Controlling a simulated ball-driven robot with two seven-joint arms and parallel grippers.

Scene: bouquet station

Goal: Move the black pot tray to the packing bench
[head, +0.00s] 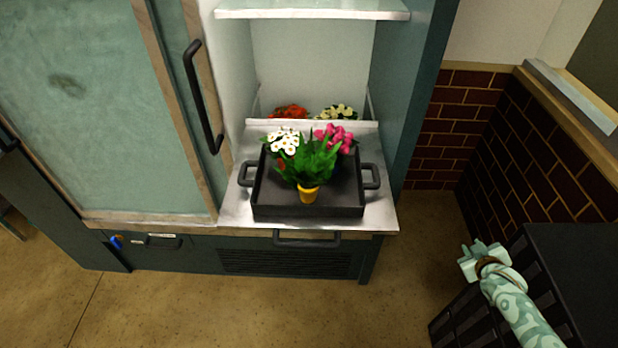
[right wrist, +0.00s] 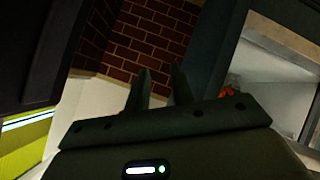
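The black pot tray (head: 262,196) sits on a light metal slide-out shelf (head: 379,215) at the front of an open cabinet bay. It has a dark handle on its left side and one on its right. In it stand a yellow pot (head: 308,194) with green leaves, white daisies (head: 284,143) and pink flowers (head: 337,136); their lower parts are partly hidden. My right gripper (head: 470,257) is at the lower right, well apart from the tray. In the right wrist view its two fingers (right wrist: 158,88) are apart with nothing between them. My left gripper is out of view.
Red flowers (head: 288,112) and cream flowers (head: 336,112) stand behind the tray in the cabinet. A sliding door (head: 90,100) with a dark handle (head: 200,95) covers the left side. A black ribbed crate-like object (head: 570,265) stands at lower right, beside my right arm. The floor in front is clear.

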